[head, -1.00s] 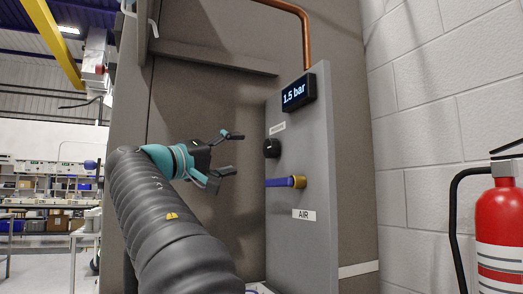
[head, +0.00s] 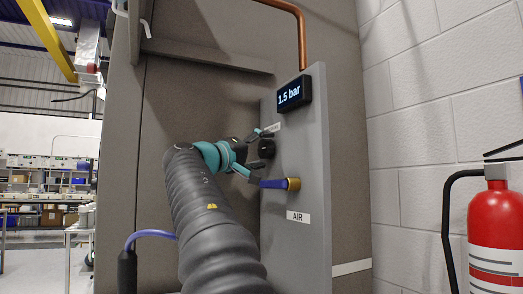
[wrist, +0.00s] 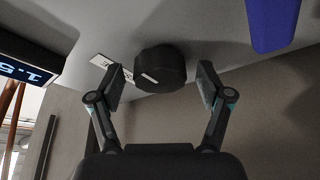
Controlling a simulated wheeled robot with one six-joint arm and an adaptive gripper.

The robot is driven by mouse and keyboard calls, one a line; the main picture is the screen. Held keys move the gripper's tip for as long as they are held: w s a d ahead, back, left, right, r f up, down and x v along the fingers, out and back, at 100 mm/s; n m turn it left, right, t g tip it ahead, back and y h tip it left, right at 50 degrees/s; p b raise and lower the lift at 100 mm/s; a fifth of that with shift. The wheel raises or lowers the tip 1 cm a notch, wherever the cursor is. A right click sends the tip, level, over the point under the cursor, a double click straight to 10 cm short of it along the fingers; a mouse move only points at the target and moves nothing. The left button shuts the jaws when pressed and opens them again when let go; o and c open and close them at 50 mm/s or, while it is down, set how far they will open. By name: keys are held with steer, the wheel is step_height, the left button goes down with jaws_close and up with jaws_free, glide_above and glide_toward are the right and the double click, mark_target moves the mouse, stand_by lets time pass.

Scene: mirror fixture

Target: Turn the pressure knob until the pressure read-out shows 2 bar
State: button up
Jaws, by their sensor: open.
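The black pressure knob (head: 266,148) sits on the grey panel (head: 305,190), below the read-out. In the wrist view the knob (wrist: 160,68) shows a white mark on its face. The pressure read-out (head: 291,94) shows 1.5 bar; part of it also shows at the left of the wrist view (wrist: 30,60). My gripper (head: 260,156) is open at the knob. In the wrist view my gripper's fingers (wrist: 163,84) stand one on each side of the knob, with gaps visible, so they do not appear to grip it.
A copper pipe (head: 301,35) runs down to the panel top. A red fire extinguisher (head: 495,225) stands at the right by the block wall.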

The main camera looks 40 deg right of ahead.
steer(key=shift+c, duration=0.2)
steer(key=c, duration=1.1)
steer(key=shift+f+m+b, duration=0.15)
steer(key=shift+m+b, duration=0.25)
steer(key=shift+f+m+g+h+b, duration=0.1)
steer(key=shift+m+g+h+b, duration=0.25)
steer(key=shift+m+b, duration=0.6)
steer(key=shift+w+m+g+h+b, duration=0.1)
steer(key=shift+m+g+h+b, duration=0.3)
steer(key=shift+m, duration=0.8)
steer(key=shift+m+g+h+b, duration=0.1)
steer(key=shift+m+g+b, duration=0.3)
steer(key=shift+m+g, duration=0.55)
steer(key=shift+r+m, duration=0.2)
steer(key=shift+m, duration=0.2)
